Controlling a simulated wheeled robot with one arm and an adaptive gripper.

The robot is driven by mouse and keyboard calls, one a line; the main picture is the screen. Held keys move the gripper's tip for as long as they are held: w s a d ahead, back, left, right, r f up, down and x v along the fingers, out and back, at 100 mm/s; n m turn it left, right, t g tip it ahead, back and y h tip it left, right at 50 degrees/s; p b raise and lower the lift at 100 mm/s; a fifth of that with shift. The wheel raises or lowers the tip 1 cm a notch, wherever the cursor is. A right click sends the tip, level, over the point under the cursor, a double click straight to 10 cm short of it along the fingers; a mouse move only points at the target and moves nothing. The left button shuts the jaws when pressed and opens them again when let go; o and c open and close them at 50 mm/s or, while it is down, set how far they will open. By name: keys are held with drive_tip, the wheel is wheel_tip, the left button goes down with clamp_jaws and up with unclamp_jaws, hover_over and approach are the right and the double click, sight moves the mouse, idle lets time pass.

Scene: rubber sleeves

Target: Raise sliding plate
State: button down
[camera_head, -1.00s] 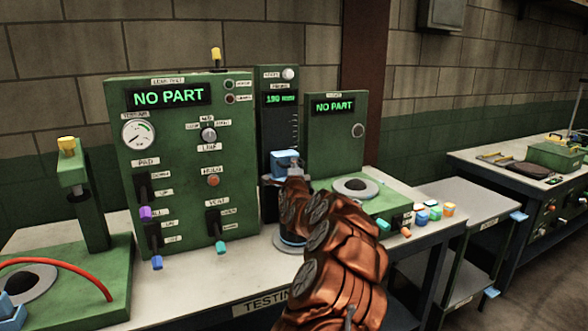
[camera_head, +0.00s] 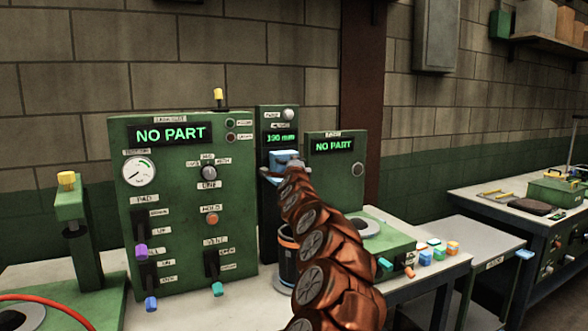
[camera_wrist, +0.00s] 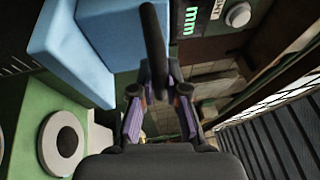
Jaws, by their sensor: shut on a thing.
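The blue sliding plate (camera_head: 283,157) sits high on the dark measuring column (camera_head: 266,208), just under its display, which seems to read 190 mm. The blue body also fills the upper left of the wrist view (camera_wrist: 92,48). My gripper (camera_head: 291,168) is at the plate's front side. In the wrist view my gripper (camera_wrist: 160,95) is shut on a dark bar (camera_wrist: 154,45) beside the blue body. My arm hides part of the column's lower front. A dark cylinder with an orange band (camera_head: 287,243) stands below the plate, apart from it.
A green control panel (camera_head: 184,235) with levers stands left of the column. A green tester (camera_head: 330,175) showing NO PART stands to the right. Small coloured blocks (camera_head: 432,251) lie on the right bench. A green press (camera_head: 83,240) stands at far left.

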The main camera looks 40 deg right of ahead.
drive_tip(key=shift+s+r, duration=0.1)
drive_tip(key=shift+r, duration=0.35)
drive_tip(key=c, duration=1.6)
unclamp_jaws()
drive_tip(key=shift+c, duration=0.2)
drive_tip(key=o, duration=0.5)
drive_tip(key=shift+c, duration=0.2)
drive_tip(key=shift+f, duration=0.15)
drive_tip(key=shift+f, duration=0.1)
drive_tip(key=v, duration=1.2)
